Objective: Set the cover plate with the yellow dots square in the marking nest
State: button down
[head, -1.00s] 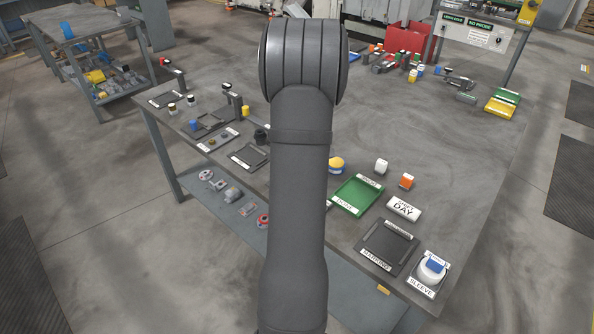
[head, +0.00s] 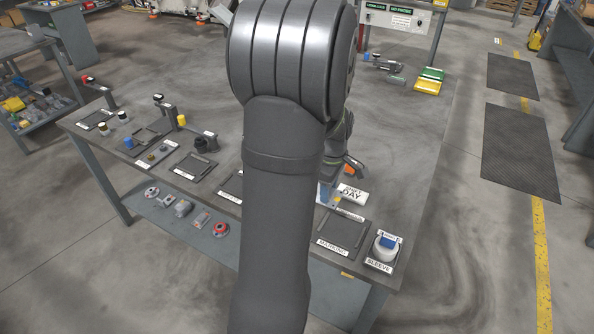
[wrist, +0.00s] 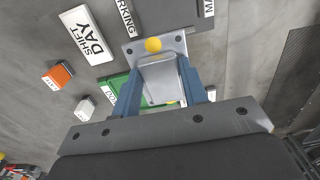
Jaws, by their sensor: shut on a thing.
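My gripper (wrist: 162,92) is shut on the cover plate (wrist: 176,45), a grey metal plate with a raised middle. One yellow dot shows near its far edge and another, partly covered, between the blue fingers. The marking nest (head: 343,233) is a dark square pad with a front label and raised strips, and looks empty in the head view.
A white SHIFT DAY block (head: 352,193) stands behind the nest. A sleeve stand (head: 383,252) with a white round part and blue top is close on its right. An orange block (wrist: 58,76) and a white block (wrist: 84,108) stand near the green tray.

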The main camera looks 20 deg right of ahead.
send_near(346, 232)
jog(key=shift+f, duration=2.5)
jog(key=shift+f, duration=0.5)
dwell(0.7)
jog(key=shift+c, duration=2.2)
grip_release()
jog(key=shift+s, duration=0.1)
jog(key=shift+r, duration=0.1)
notch_tip(346, 232, up, 8)
